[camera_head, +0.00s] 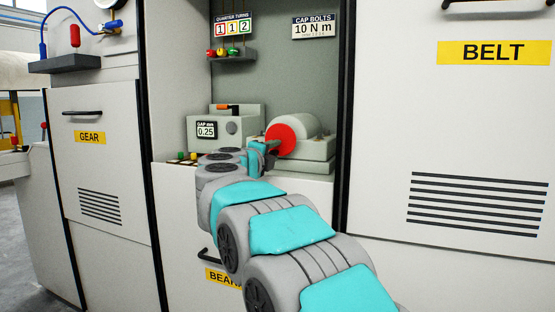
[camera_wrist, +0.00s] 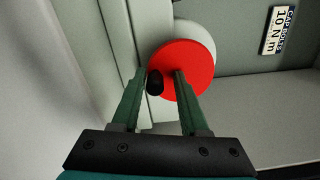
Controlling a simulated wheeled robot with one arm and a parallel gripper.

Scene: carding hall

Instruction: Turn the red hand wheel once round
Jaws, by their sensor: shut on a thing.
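The red hand wheel (camera_head: 284,139) is a round disc on the front of a pale rounded housing inside the open cabinet bay. In the wrist view the red hand wheel (camera_wrist: 198,75) fills the upper middle, with a black handle (camera_wrist: 154,84) near its left edge. My gripper (camera_wrist: 157,76) has one finger on each side of this handle and is shut on it; the right finger covers part of the disc. In the head view my gripper (camera_head: 267,149) reaches the wheel's left side, and my arm hides part of the bay floor.
A grey gauge box (camera_head: 232,127) reading 0.25 stands left of the wheel. A small shelf (camera_head: 232,58) with coloured knobs hangs above, under a "1 1 2" sign (camera_head: 233,25). The BELT panel (camera_head: 480,130) closes the right side; the GEAR door (camera_head: 100,150) is at left.

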